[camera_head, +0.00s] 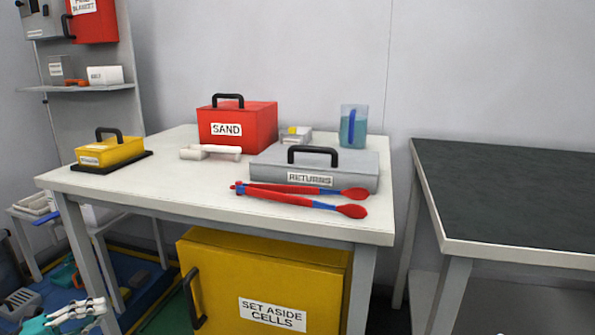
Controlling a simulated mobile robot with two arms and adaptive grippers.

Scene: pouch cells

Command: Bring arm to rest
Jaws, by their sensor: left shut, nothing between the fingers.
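My left gripper (98,306) shows at the lower left corner, low down in front of the white table (150,196) and to the left of the yellow cabinet. Its fingers are shut with nothing between them, and it touches nothing on the table top. Most of my left arm is outside the picture. My right gripper is not in view.
The table holds a red SAND box (240,127), a grey RETURNS box (325,170), red tongs (300,198), a yellow box (110,152) and a blue jug (353,127). A yellow cabinet (262,275) stands below. The dark-topped bench (510,190) is bare.

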